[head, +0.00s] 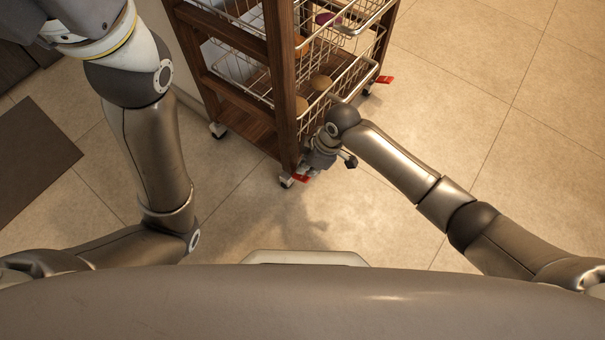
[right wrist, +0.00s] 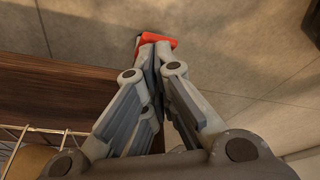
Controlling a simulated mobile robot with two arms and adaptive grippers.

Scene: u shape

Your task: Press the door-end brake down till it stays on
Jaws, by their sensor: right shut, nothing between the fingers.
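A wooden trolley (head: 283,75) with wire baskets stands on casters at the top centre of the head view. A red brake lever (head: 300,179) is on its near caster, and a second red brake lever (head: 385,79) is on a caster farther right. My right gripper (head: 305,172) is shut and empty, pointing down at the near lever. In the right wrist view, the closed fingertips (right wrist: 156,50) overlap the red lever (right wrist: 158,38), partly hiding it. I cannot tell whether they touch or how far the lever is down. My left gripper is out of view.
A white caster (head: 217,130) without a visible red lever is at the trolley's left. The wire baskets hold several round items (head: 320,82). A dark mat (head: 38,150) lies at the left. The tiled floor (head: 480,110) to the right is clear.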

